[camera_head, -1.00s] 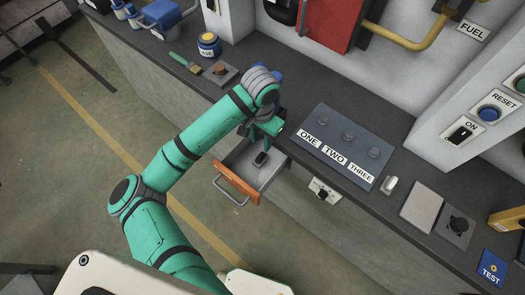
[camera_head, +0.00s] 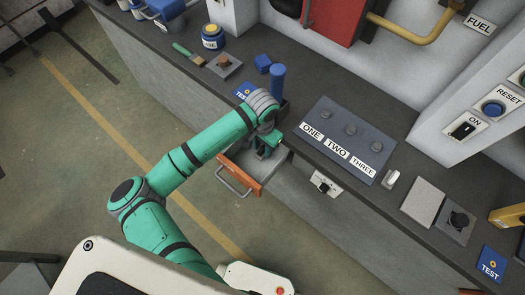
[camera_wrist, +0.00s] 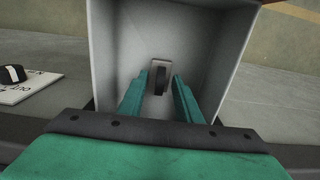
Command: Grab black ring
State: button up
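The black ring (camera_wrist: 160,82) stands upright on a small light base inside the open drawer, seen in the wrist view. The drawer (camera_wrist: 112,60) has pale grey walls and, in the head view, an orange front (camera_head: 240,177) with a metal handle. My gripper (camera_wrist: 161,76) is open, with its two teal fingers on either side of the ring's near end. A gap shows between each finger and the ring. In the head view my gripper (camera_head: 264,152) reaches down into the drawer and hides the ring.
The dark counter (camera_head: 305,95) runs above the drawer. A panel (camera_head: 350,135) labelled ONE, TWO, THREE lies right of my arm. A blue cylinder (camera_head: 278,80) and a blue block (camera_head: 263,63) stand behind my wrist. A knob box (camera_head: 322,183) sits on the counter's front, right of the drawer.

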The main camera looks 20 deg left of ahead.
jog(key=shift+c, duration=0.7)
grip_shut()
jog(key=shift+r, duration=0.1)
